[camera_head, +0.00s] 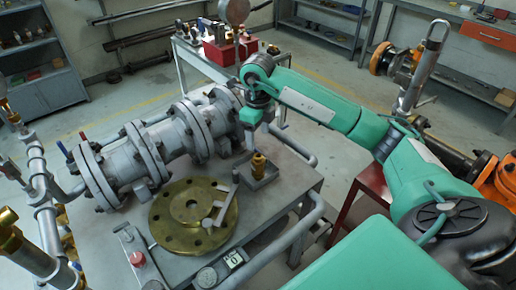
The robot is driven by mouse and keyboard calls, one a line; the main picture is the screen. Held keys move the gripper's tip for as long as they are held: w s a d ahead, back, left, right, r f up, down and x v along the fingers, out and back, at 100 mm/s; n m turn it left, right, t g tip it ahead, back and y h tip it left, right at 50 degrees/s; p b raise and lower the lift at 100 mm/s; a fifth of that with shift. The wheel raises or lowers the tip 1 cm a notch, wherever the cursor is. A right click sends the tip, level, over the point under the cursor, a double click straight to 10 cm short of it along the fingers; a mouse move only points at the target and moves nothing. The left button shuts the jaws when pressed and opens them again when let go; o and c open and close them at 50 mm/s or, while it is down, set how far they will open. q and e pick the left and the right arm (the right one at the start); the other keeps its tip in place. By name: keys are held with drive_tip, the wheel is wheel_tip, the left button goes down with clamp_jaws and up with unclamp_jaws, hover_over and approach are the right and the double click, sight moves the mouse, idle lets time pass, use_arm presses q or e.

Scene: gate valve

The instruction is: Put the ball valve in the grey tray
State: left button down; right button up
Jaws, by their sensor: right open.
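A small brass fitting (259,166), which looks like the ball valve, stands upright in the small grey tray (270,181) on the grey workbench. My right gripper (252,138) is open and points down just above and slightly left of the brass fitting. I see a gap between them in the picture, but cannot judge its depth. The fingertips are small and partly lost against the grey pipe behind. My left gripper is not in view.
A large brass flange (178,235) with a grey lever-like part (218,212) lies left of the tray. A thick flanged grey pipe (173,139) runs behind. A grey rail (305,225) edges the bench's right side. A red box (222,53) stands on the back table.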

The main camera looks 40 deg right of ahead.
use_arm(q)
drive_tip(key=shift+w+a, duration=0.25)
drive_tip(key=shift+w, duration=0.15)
use_arm(e)
wheel_tip(320, 180, up, 3)
drive_tip(key=shift+f, duration=0.15)
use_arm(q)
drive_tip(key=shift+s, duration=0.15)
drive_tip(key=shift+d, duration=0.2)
